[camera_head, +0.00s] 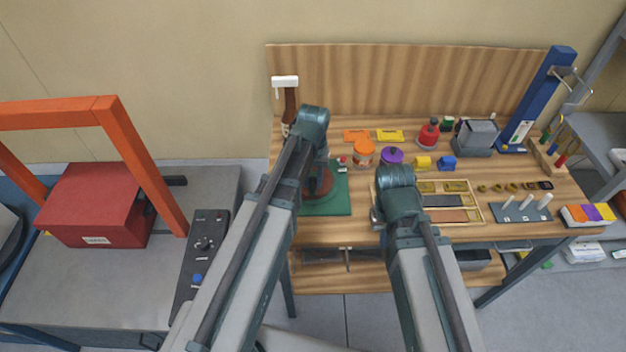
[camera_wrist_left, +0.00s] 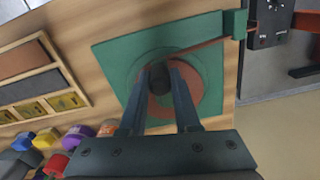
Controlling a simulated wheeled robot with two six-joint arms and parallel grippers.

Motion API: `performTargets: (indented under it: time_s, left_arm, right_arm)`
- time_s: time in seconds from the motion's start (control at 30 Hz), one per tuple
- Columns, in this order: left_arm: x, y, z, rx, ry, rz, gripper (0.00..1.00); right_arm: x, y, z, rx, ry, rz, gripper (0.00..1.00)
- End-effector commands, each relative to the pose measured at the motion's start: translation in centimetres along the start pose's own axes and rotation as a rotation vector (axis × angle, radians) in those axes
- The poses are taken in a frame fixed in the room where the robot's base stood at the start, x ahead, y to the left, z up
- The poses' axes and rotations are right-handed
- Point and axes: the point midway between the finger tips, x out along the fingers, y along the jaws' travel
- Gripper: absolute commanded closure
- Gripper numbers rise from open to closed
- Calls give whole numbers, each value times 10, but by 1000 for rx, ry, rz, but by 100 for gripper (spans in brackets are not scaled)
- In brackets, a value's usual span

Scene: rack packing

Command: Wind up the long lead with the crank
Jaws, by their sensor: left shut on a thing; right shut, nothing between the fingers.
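The winder has a square green base plate (camera_wrist_left: 113,62) on the wooden bench. Its round reddish-brown drum (camera_wrist_left: 208,88) sits in the middle. A reddish-brown lead (camera_wrist_left: 200,46) runs from the drum to a green guide block (camera_wrist_left: 234,24) at the plate's edge. My left gripper (camera_wrist_left: 160,74) is shut on the dark crank knob (camera_wrist_left: 159,84) above the drum. In the head view my left arm hides much of the winder, but the green plate (camera_head: 338,200) shows beside it. My right gripper (camera_head: 382,212) is shut and empty over the bench, right of the winder; its fingertips are mostly hidden.
A partitioned wooden tray (camera_head: 478,209) lies right of my right gripper. An orange-lidded jar (camera_head: 363,152), a purple-lidded jar (camera_head: 392,156) and a red bottle (camera_head: 428,135) stand behind. A blue post (camera_head: 540,98) rises at the back right. A grey cabinet with a red box (camera_head: 92,205) stands left.

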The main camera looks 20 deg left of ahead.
Motion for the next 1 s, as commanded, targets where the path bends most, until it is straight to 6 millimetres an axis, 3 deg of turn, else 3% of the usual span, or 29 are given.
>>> performTargets:
  time_s: [0.37,1.0]
  left_arm:
    - [0,-12,1,165,1,-1,100]
    - [0,-49,-12,766,5,-1,100]
  right_arm:
    - [0,0,0,0,0,0,100]
    - [0,0,0,0,0,0,100]
